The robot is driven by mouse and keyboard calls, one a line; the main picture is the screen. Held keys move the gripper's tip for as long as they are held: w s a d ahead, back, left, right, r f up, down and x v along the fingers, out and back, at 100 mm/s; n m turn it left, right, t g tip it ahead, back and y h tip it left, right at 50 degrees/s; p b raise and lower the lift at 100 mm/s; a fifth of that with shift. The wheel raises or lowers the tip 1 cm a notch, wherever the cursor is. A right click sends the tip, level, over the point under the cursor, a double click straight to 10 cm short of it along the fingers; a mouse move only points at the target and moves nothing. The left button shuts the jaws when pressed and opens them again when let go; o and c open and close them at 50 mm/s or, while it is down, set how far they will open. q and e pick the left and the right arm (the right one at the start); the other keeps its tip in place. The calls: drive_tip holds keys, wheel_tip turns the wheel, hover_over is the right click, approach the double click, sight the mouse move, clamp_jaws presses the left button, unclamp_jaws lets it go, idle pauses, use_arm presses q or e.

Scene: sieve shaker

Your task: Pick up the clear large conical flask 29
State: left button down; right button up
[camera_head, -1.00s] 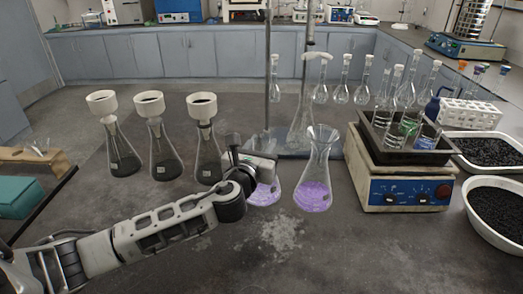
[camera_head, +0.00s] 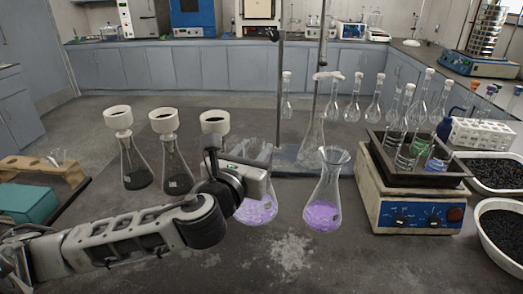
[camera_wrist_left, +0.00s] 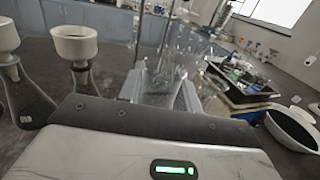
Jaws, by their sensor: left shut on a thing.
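A clear conical flask (camera_head: 257,210) with purple contents is at the middle of the table in the head view. My left gripper (camera_head: 262,172) is in front of its neck and shut on it. The gripper body hides much of the upper flask, and I cannot tell whether its base is off the table. A second conical flask (camera_head: 326,200) with purple contents stands upright and apart, just to the right. In the left wrist view the gripper housing fills the bottom, and the glass ahead is too blurred to tell apart. My right gripper does not show.
Dark-filled flasks with white funnels (camera_head: 118,118) stand left of the gripper. A stand with rods (camera_head: 279,100) and a tall clear flask (camera_head: 312,145) are behind. A blue-fronted hotplate (camera_head: 415,215) carrying a tray of glassware is to the right. The front centre table is clear.

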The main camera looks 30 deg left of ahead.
sight(247, 148)
use_arm(q)
drive_tip(key=s, duration=0.1)
drive_tip(key=s+r, duration=0.1)
drive_tip(key=shift+s+r, duration=0.15)
drive_tip(key=shift+s, duration=0.15)
drive_tip(key=shift+s+d+r, duration=0.1)
drive_tip(key=shift+s+r, duration=0.25)
drive_tip(key=shift+s, duration=0.4)
drive_tip(key=shift+s+r+p, duration=0.2)
drive_tip(key=shift+s+p, duration=0.1)
drive_tip(key=shift+s, duration=0.1)
